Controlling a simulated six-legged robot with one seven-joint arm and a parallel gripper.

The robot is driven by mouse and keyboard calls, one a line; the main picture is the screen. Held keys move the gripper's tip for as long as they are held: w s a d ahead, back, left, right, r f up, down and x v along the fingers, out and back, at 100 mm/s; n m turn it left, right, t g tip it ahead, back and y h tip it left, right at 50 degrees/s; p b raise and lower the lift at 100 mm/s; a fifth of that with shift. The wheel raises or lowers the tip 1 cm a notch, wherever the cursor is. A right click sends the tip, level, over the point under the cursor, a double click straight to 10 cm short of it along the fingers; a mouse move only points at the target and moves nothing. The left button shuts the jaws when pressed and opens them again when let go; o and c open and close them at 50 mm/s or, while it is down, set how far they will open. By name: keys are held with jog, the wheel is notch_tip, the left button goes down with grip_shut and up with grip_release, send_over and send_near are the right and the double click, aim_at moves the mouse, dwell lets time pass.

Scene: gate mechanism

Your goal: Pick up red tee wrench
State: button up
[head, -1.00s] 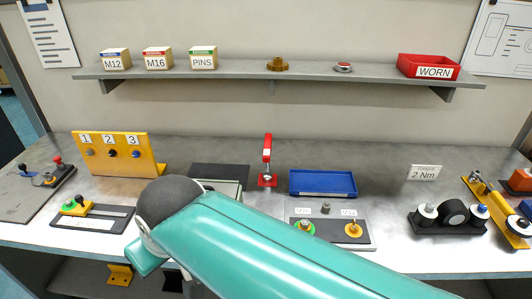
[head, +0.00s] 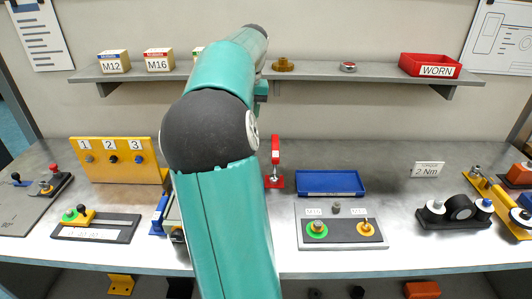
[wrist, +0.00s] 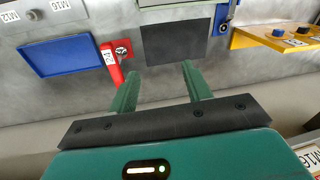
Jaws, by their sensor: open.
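The red tee wrench (head: 275,150) stands upright over a small red square base (head: 274,181) on the bench, left of the blue tray. In the wrist view its red handle (wrist: 113,66) with a white label shows beside the red base plate (wrist: 122,48). My gripper (wrist: 161,84) is open and empty, its two green fingers apart. The handle lies to the left of the left finger in the wrist view, apart from it as far as I can tell. In the head view my arm hides most of the gripper.
A blue tray (head: 330,195) lies right of the wrench, with a dark plate (head: 312,230) holding fittings in front. A dark mat (wrist: 174,43) shows in the wrist view. A yellow numbered panel (head: 100,175) stands at left. The shelf (head: 210,73) runs above the bench.

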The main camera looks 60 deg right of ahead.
jog(key=m+g, duration=0.1)
jog(key=g, duration=0.1)
send_over(275, 145)
notch_tip(275, 145, down, 2)
jog(key=s, duration=0.1)
jog(key=f, duration=0.9)
jog(key=shift+w+a, duration=0.1)
jog(key=shift+a, duration=0.1)
jog(key=f, duration=0.5)
jog(key=shift+w+d+f, duration=0.1)
jog(key=shift+w, duration=0.15)
grip_shut()
